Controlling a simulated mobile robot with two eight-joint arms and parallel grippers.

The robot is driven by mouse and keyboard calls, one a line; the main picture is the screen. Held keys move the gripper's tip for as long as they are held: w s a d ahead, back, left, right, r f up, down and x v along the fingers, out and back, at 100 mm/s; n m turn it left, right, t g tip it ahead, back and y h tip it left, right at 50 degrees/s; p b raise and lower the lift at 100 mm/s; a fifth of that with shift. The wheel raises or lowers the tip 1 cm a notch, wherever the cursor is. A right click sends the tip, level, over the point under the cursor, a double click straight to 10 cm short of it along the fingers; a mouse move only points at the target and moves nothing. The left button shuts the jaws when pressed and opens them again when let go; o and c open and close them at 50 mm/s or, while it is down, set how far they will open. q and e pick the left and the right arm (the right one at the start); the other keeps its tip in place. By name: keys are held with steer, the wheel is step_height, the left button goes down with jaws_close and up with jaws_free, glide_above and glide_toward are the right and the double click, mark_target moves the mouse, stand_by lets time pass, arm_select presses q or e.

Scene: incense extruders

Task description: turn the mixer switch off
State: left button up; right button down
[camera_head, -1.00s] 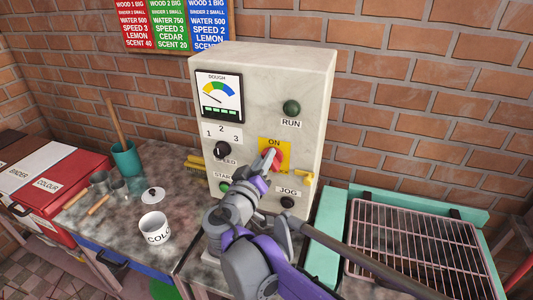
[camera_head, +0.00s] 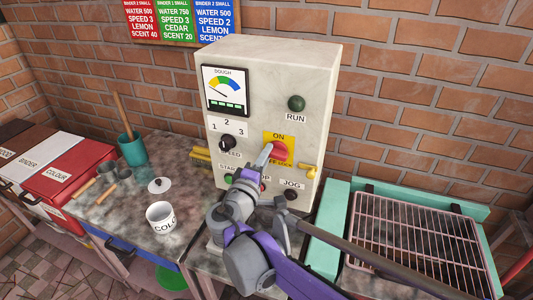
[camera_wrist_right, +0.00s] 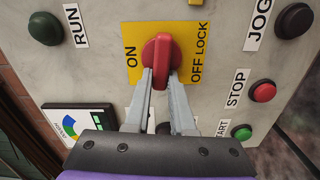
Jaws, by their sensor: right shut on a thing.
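The mixer switch is a red rotary knob (camera_head: 282,150) on a yellow plate (camera_head: 268,137) on the front of a pale control box (camera_head: 270,65). The plate reads ON at the top and OFF LOCK at the bottom, partly covered. In the right wrist view the red handle (camera_wrist_right: 162,52) lies crosswise between the ON and OFF LOCK labels. My right gripper (camera_head: 265,154) is at the knob. In the wrist view its two grey fingers (camera_wrist_right: 161,80) close on either side of the handle. My left gripper is not in view.
The box also has a RUN button (camera_head: 297,103), a speed dial (camera_head: 227,142), a dough gauge (camera_head: 225,89) and a JOG button (camera_head: 291,194). A red STOP button (camera_wrist_right: 262,91) is near the switch. A white cup (camera_head: 161,217) stands left; a wire rack (camera_head: 420,235) is right.

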steer(key=shift+f+n, duration=0.1)
steer(key=shift+n, duration=0.4)
steer(key=c, duration=0.8)
jaws_free()
steer(key=shift+o, duration=0.2)
steer(key=v, duration=1.1)
steer(key=shift+b, duration=0.4)
steer(key=shift+w, duration=0.1)
